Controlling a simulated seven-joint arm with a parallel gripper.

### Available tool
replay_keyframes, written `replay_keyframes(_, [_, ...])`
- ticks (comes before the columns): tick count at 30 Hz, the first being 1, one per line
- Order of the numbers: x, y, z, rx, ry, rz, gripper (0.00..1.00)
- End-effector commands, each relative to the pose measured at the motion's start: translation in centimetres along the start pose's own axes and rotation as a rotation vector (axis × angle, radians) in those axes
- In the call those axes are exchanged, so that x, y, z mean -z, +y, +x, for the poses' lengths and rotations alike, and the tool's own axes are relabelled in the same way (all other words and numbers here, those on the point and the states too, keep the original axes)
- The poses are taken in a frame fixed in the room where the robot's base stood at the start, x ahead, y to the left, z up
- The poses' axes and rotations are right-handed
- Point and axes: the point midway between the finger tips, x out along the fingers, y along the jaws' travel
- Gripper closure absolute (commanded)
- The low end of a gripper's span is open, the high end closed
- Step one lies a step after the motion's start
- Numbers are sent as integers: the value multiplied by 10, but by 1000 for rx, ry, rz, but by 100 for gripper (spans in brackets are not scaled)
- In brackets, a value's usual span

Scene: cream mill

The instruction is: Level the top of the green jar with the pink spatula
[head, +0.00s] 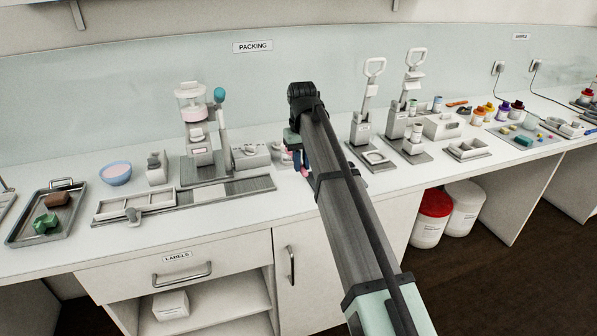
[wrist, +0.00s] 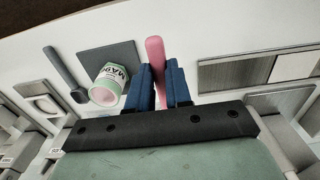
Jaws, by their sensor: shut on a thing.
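My gripper (wrist: 161,80) has blue fingers and is shut on the pink spatula (wrist: 155,52), which sticks out past the fingertips in the wrist view. The green jar (wrist: 119,75), pale with green bands and dark lettering, is left of the fingers, on or over a dark grey mat (wrist: 94,55). A pale pinkish round face shows at its near end; how level its contents are cannot be told. In the head view my gripper (head: 302,167) is over the bench, with a bit of pink at its fingers. My arm hides much there, and I cannot make out the jar.
A dark grey long-handled tool (wrist: 60,70) lies left of the jar. A framed flat tray (wrist: 243,72) is to the right. In the head view, a filling machine (head: 195,125) stands left of my arm, and a lever press (head: 365,115) stands right.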

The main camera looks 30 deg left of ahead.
Motion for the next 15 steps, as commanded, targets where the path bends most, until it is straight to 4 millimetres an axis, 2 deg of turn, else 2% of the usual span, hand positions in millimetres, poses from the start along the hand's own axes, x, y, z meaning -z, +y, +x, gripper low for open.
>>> replay_keyframes(9, [-49, 56, -21, 0, 1, 3, 100])
replay_keyframes(15, [-61, 70, -25, 0, 0, 1, 100])
